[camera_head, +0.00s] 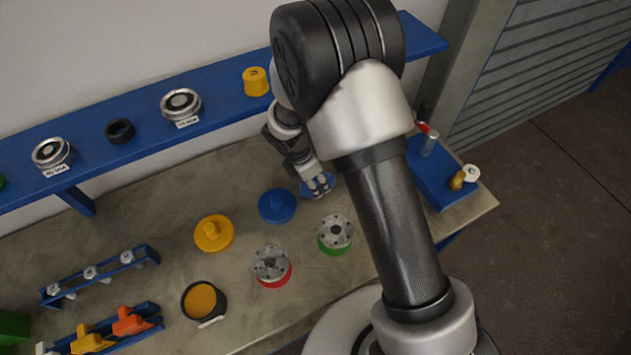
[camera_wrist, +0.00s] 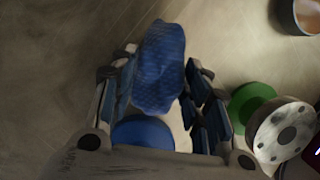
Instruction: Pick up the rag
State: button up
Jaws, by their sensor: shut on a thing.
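The rag (camera_wrist: 160,65) is a blue, textured, bunched cloth between the fingers of my gripper (camera_wrist: 166,78) in the wrist view. My gripper is shut on it, and the cloth bulges out beyond the fingertips. In the head view my gripper (camera_head: 319,187) is over the back of the workbench, right of a blue lid. Only a little blue of the rag shows there around the fingers. I cannot tell how high the rag is above the bench.
The blue lid (camera_head: 277,206) is close to my gripper; it also shows in the wrist view (camera_wrist: 143,132). Flanged vessels with green (camera_head: 335,233) and red (camera_head: 271,265) bases, a yellow lid (camera_head: 213,233) and a dark cup (camera_head: 204,302) stand nearby. A blue shelf (camera_head: 225,108) runs behind.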

notch_tip(320, 180, up, 19)
jog(key=p, duration=0.5)
jog(key=shift+f, duration=0.2)
